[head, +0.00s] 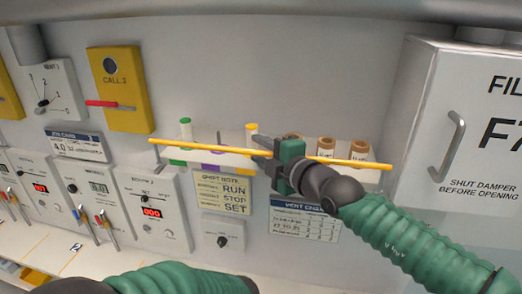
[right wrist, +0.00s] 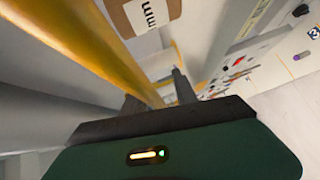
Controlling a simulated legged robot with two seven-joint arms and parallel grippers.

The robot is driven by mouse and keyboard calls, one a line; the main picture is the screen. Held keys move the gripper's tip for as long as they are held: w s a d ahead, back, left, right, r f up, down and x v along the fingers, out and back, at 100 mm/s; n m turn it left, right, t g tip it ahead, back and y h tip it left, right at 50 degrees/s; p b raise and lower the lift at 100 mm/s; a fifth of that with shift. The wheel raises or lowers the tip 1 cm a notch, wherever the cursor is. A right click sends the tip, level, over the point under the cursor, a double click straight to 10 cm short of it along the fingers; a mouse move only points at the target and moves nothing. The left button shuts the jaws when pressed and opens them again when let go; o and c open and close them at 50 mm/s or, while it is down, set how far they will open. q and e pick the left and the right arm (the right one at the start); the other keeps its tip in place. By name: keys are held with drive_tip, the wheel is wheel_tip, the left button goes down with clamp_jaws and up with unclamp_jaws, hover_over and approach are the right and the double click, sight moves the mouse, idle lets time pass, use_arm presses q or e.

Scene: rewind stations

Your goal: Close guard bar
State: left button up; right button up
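The yellow guard bar (head: 200,147) runs nearly level across the front of a shelf in the head view, sloping slightly down to the right. Its left end is by a small grey post. In the right wrist view the bar (right wrist: 95,45) comes from the upper left toward my fingers. My right gripper (head: 262,153) is at the bar's middle, its dark fingers apart with the bar seemingly between them. Whether they touch it I cannot tell. In the right wrist view this gripper (right wrist: 158,97) also looks open. My left arm shows at the bottom, its gripper out of frame.
Behind the bar, a white shelf (head: 225,160) holds several capped tubes and brown jars (head: 326,146). A grey filter cabinet (head: 475,130) with a handle stands at right. Yellow call box (head: 122,75) and control panels (head: 152,205) are at left.

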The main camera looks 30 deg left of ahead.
drive_tip(key=shift+a, duration=0.1)
drive_tip(key=shift+s, duration=0.1)
drive_tip(key=shift+s+d+b, duration=0.15)
drive_tip(key=shift+d+b, duration=0.2)
drive_tip(key=shift+d, duration=0.05)
drive_tip(key=b+v, duration=0.7)
drive_tip(key=v, duration=0.9)
drive_tip(key=shift+w+a+f, duration=0.1)
drive_tip(key=shift+w, duration=0.15)
